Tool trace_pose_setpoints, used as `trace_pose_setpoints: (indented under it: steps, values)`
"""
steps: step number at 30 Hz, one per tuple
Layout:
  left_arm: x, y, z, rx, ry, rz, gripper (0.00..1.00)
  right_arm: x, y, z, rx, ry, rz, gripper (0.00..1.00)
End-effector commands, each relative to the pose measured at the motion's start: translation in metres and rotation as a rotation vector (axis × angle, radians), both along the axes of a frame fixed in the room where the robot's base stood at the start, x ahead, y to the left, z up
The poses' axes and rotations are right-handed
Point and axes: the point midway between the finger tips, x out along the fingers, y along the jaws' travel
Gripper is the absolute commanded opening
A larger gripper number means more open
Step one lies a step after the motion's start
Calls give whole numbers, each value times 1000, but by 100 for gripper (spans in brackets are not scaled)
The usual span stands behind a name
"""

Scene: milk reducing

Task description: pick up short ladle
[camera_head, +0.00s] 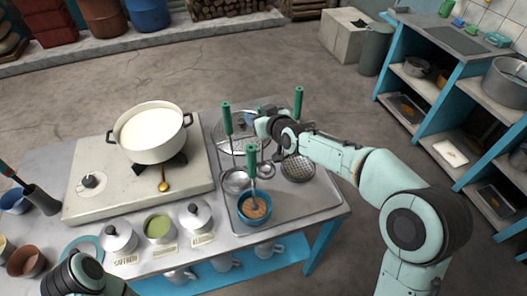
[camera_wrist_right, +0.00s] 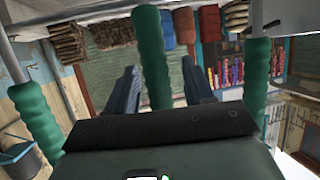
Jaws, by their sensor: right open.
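Several green-handled utensils stand upright over the steel tray (camera_head: 325,200) on the table's right. The left handle (camera_head: 227,117) rises above a round ladle bowl (camera_head: 235,181), the right handle (camera_head: 298,102) above a skimmer (camera_head: 298,167). A front handle (camera_head: 251,160) stands above a blue bowl (camera_head: 256,207). I cannot tell surely which is the short ladle. My right gripper (camera_head: 243,119) is open, at handle height, pointing left toward the left handle. In the right wrist view, a green handle (camera_wrist_right: 153,55) shows between the open fingers (camera_wrist_right: 160,82). Only part of my left arm shows at bottom left.
A white pot (camera_head: 152,135) of milk stands on the stove (camera_head: 85,205) at left. In the wrist view, other green handles flank the gripper closely at left (camera_wrist_right: 38,120) and right (camera_wrist_right: 257,75).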

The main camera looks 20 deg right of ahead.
Motion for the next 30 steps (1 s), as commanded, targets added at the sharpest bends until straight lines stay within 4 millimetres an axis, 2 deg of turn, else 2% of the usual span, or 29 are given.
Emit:
trace_pose_setpoints:
  steps: [2,6,7,20,26,30]
  values:
    - [0,0,0,0,0,0,43,0,0,0,0,0,0,52]
    - [0,0,0,0,0,0,43,0,0,0,0,0,0,7]
    - [0,0,0,0,0,0,43,0,0,0,0,0,0,0]
    - [0,0,1,0,0,0,43,0,1,8,0,-3,1,0]
    - [2,0,7,0,-2,0,43,0,1,34,1,-7,1,0]
    - [5,0,15,0,-6,0,43,0,2,63,1,-8,3,0]
